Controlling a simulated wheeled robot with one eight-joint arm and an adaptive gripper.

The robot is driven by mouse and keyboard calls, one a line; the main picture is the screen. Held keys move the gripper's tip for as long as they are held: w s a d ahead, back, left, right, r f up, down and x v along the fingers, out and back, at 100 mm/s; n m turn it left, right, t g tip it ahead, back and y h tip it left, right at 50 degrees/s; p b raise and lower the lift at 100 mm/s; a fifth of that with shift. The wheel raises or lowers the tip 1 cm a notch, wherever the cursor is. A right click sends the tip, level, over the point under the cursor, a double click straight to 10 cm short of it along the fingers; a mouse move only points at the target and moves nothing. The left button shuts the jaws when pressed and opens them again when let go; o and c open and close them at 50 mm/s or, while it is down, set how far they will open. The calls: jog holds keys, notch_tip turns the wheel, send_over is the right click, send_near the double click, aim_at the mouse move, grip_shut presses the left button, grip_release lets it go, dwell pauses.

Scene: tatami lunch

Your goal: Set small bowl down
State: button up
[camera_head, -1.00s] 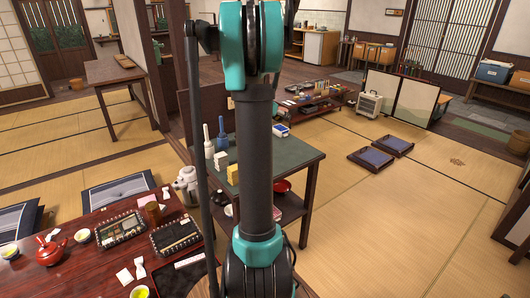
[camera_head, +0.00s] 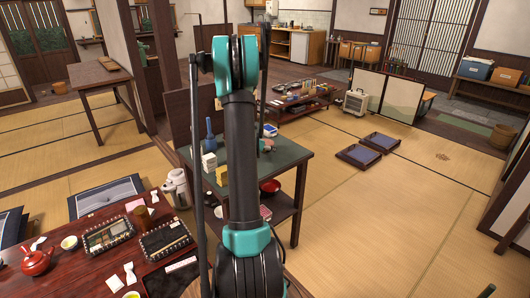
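My arm rises through the middle of the view and blocks part of the green-topped side table (camera_head: 291,153). My gripper cannot be made out; it is hidden behind the arm or out of frame. A red bowl (camera_head: 270,187) sits on the side table's lower shelf, just right of my arm. A small pinkish thing (camera_head: 267,144) shows at the arm's right edge over the tabletop; I cannot tell what it is or whether it is held. No bowl is seen clearly in my grasp.
The dark red low table (camera_head: 75,267) holds trays and a red teapot (camera_head: 37,262). Tatami at right is open.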

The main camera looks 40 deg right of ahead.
jog(key=shift+f, duration=1.05)
jog(key=shift+f, duration=0.1)
jog(key=o, duration=1.2)
